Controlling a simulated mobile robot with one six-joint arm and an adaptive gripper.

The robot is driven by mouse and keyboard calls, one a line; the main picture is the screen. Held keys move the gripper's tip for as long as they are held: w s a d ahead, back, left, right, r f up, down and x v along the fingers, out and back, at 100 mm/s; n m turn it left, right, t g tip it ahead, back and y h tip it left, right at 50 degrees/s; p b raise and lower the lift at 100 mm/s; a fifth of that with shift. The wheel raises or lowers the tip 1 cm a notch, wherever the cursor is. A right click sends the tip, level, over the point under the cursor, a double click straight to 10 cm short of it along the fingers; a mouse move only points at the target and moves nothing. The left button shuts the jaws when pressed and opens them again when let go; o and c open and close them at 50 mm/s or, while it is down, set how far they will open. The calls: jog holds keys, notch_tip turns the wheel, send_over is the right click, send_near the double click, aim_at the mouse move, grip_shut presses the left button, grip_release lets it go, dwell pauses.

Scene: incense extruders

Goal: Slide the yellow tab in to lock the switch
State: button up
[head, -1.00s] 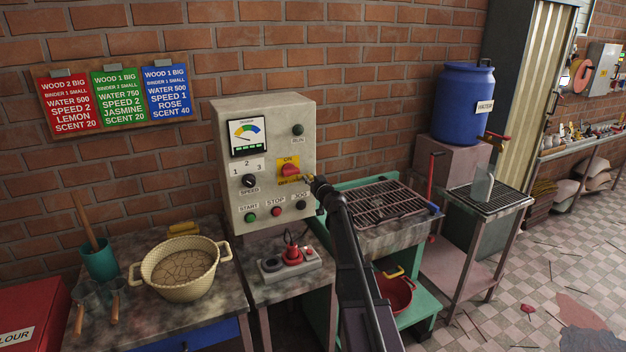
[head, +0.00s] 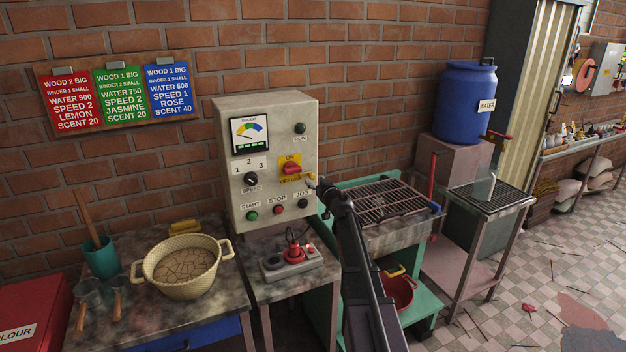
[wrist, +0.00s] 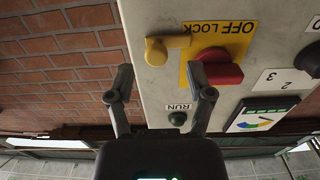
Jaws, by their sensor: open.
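The red rotary switch (head: 292,168) sits on a yellow ON/OFF LOCK plate (head: 290,158) on the grey control box. In the wrist view the picture is inverted, and the red switch (wrist: 217,68) shows on the plate marked OFF LOCK. The yellow tab (wrist: 156,51) has a round knob, and its flat bar reaches to the plate's edge beside the switch. My gripper (wrist: 160,92) is open, with its fingers apart and nothing between them; the tab lies ahead, between the finger lines. In the head view my gripper (head: 319,185) is at the box's lower right.
The box also carries a meter, a speed knob (head: 251,179), start, stop and jog buttons, and a run lamp (head: 300,128). A rack (head: 378,205) lies right of the box.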

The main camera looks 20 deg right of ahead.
jog(key=s, duration=0.8)
jog(key=shift+s, duration=0.15)
jog(key=s+a+f+n+g+y, duration=0.1)
jog(key=s+a+f+g+y, duration=0.2)
jog(key=a, duration=0.4)
jog(key=s+a+f+n+g+y, duration=0.1)
jog(key=s+a+f+g, duration=0.25)
jog(key=a, duration=0.45)
jog(key=s+a+f+n+g+y, duration=0.2)
jog(key=s+a+f+g, duration=0.15)
jog(key=a, duration=0.35)
jog(key=s+a+f+m+g+h, duration=0.1)
jog(key=s+f+m+g+h, duration=0.1)
jog(key=s, duration=0.8)
jog(key=s+a+f+m+g+h, duration=0.1)
jog(key=s+f+g+h, duration=0.3)
jog(key=s, duration=0.5)
jog(key=shift+s+a+f+m+g+h+p, duration=0.2)
jog(key=shift+s+f+m+g+h+p, duration=0.15)
jog(key=shift+f+m+g, duration=0.5)
jog(key=shift+f, duration=0.1)
